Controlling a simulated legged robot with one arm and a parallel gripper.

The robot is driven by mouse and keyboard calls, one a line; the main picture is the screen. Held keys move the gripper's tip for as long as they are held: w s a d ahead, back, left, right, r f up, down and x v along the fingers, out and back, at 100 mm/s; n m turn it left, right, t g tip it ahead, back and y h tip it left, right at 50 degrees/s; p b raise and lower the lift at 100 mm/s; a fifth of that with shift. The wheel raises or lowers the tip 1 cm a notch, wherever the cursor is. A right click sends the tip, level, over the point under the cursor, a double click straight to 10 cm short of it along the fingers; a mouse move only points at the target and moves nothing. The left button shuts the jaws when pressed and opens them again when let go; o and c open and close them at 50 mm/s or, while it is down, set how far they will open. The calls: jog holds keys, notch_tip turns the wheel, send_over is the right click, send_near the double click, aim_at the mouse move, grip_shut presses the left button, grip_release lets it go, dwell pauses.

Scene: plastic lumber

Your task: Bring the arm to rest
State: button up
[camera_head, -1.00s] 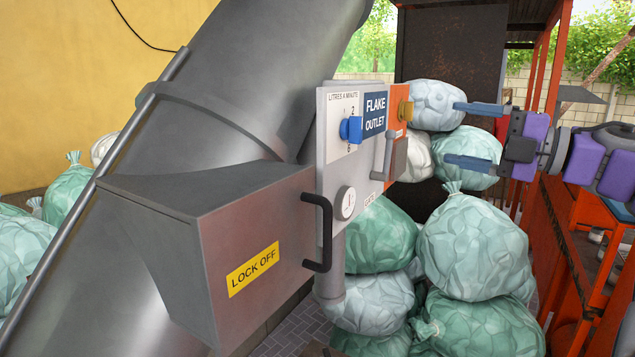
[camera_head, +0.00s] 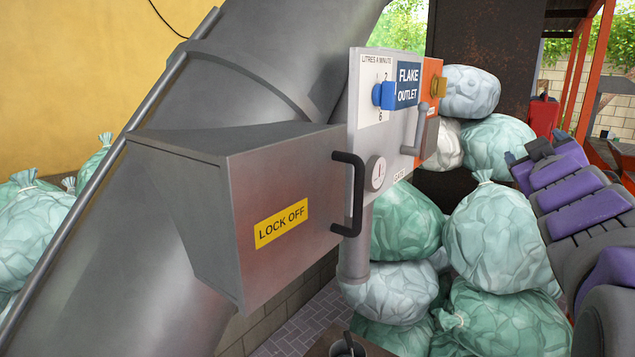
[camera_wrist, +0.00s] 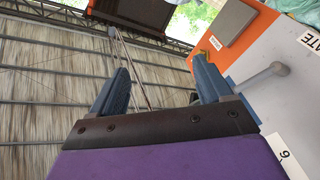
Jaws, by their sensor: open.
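My arm, purple and dark grey, reaches in from the right edge of the head view, in front of the bags. My gripper is mostly hidden there behind my own wrist; only a small blue bit shows. In the wrist view my gripper (camera_wrist: 161,70) has its two blue fingers apart with nothing between them. The flake outlet panel (camera_head: 365,135) stands left of my arm, apart from it. It carries a blue knob (camera_head: 383,95), a round dial (camera_head: 377,172) and a grey lever (camera_head: 415,128) beside an orange plate (camera_head: 432,75). The grey lever also shows near my right finger in the wrist view (camera_wrist: 262,78).
A grey box (camera_head: 280,250) marked LOCK OFF, with a black handle (camera_head: 350,195), juts out at centre left before a large sloping pipe (camera_head: 270,65). Stacked green and white bags (camera_head: 495,235) stand right of the panel, behind my arm. Orange framework (camera_head: 580,75) stands at far right.

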jog(key=s+a+f+m+g+y+b, duration=0.1)
jog(key=s+a+f+g, duration=0.25)
jog(key=f, duration=0.55)
jog(key=s+a+f+m+g+y+b, duration=0.1)
jog(key=s+a+f+m+g, duration=0.3)
jog(key=f, duration=0.6)
jog(key=s+a+f+n+g+y, duration=0.1)
jog(key=s+a+f+g, duration=0.15)
jog(key=s+f, duration=0.45)
jog(key=s+a+f+g+y+b, duration=0.1)
jog(key=s+a+f+g+y, duration=0.1)
jog(key=s+a+f+g, duration=0.2)
jog(key=s+a+f+n+g+y+b, duration=0.1)
jog(key=s+a+f+g, duration=0.4)
jog(key=s+a+f, duration=0.5)
jog(key=s+f+y, duration=0.1)
jog(key=s+f, duration=0.3)
jog(key=s, duration=0.5)
jog(key=shift+s+a+f+g, duration=0.2)
jog(key=shift+f+g, duration=0.05)
jog(key=shift+g, duration=0.05)
jog(key=shift+c, duration=0.4)
